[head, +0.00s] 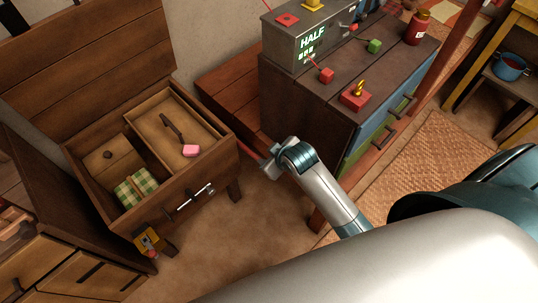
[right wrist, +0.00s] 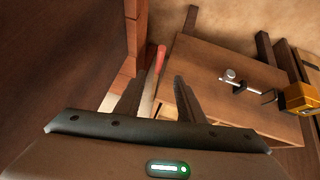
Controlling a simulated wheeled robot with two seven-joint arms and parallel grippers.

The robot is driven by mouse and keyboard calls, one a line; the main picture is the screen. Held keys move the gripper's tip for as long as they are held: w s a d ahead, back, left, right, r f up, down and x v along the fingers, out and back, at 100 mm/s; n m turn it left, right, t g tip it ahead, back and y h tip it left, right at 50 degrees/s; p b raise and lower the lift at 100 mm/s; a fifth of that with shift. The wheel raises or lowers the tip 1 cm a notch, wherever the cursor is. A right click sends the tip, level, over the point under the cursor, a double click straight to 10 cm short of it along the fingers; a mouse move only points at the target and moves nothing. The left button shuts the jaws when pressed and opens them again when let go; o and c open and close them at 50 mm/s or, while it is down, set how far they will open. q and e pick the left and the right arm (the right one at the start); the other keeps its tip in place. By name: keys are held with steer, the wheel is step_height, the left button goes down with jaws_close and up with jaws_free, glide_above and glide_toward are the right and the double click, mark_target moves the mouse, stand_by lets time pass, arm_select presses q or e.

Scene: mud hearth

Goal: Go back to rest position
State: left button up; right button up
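My right gripper (head: 262,163) is at the end of the grey-and-teal arm in the head view, low between the open chest and the dark cabinet. In the right wrist view its two dark fingers (right wrist: 157,88) stand apart. A thin pale stick with a red end (right wrist: 155,68) shows between them, closer to the left finger; I cannot tell whether it touches. A little red also shows by the gripper in the head view, partly hidden. My left gripper is not in view.
The open wooden chest (head: 222,166) holds a pink-ended tool (head: 190,150) and a checked cloth (head: 136,190). A yellow padlock (head: 149,240) hangs near its front. The dark cabinet (head: 390,60) carries a meter (head: 310,42), coloured blocks and a red jar (head: 417,27). Floor before the chest is clear.

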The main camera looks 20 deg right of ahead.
stand_by(0.3)
steer(key=s+f+m+g, duration=0.1)
steer(key=s+f, duration=0.3)
steer(key=f, duration=0.6)
steer(key=s+f, duration=0.4)
steer(key=f, duration=0.6)
steer(key=s+a+f, duration=0.1)
steer(key=s+f, duration=0.7)
steer(key=s, duration=0.3)
steer(key=s+a+f+m+g, duration=0.1)
steer(key=s+f, duration=0.7)
steer(key=s, duration=0.2)
steer(key=shift+s, duration=0.4)
